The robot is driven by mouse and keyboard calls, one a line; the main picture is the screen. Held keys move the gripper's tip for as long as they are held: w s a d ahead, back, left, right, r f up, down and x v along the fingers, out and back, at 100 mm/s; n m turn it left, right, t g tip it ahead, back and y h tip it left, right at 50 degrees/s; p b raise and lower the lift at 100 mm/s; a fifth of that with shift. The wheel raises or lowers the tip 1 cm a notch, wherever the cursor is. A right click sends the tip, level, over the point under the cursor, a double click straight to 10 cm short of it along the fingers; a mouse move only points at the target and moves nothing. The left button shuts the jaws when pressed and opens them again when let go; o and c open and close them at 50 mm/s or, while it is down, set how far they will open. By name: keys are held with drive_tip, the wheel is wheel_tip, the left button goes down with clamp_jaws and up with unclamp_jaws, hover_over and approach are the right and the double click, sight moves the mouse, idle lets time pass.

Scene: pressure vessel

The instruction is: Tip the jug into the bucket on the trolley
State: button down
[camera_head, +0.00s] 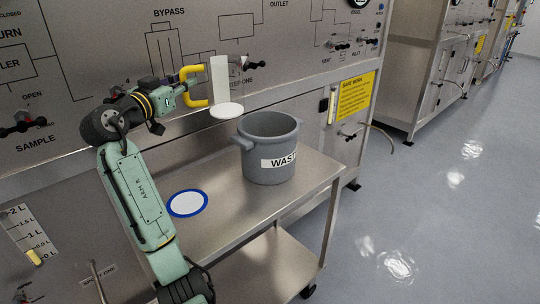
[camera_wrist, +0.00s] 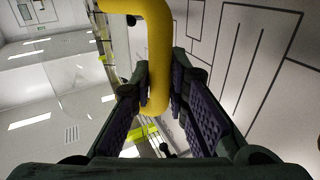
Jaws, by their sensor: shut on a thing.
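The jug is clear, with a white strip (camera_head: 220,78), a white round base (camera_head: 226,111) and a yellow handle (camera_head: 187,73). It is in the air, about upright, behind and left of the bucket's rim in the head view. My gripper (camera_head: 183,88) is shut on the yellow handle. In the wrist view the handle (camera_wrist: 158,60) runs between my gripper's finger pads (camera_wrist: 161,85). The grey bucket (camera_head: 252,139), marked as waste, stands upright on the metal trolley (camera_head: 235,228). Its inside is mostly hidden, and I cannot tell what the jug holds.
A blue-ringed white disc (camera_head: 187,203) lies on the trolley top, left of the bucket. A panel wall (camera_head: 110,60) with valve knobs rises close behind the trolley and jug. Open floor (camera_head: 430,210) lies to the right.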

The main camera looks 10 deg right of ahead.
drive_tip(key=shift+w+f, duration=0.2)
drive_tip(key=shift+f, duration=0.9)
drive_tip(key=shift+w+r+p, duration=0.1)
drive_tip(key=shift+r+p, duration=0.35)
drive_tip(key=shift+r, duration=0.1)
drive_tip(key=shift+w+a+r+p, duration=0.15)
drive_tip(key=shift+w+r+p, duration=0.3)
drive_tip(key=shift+r, duration=0.2)
drive_tip(key=shift+s, duration=0.15)
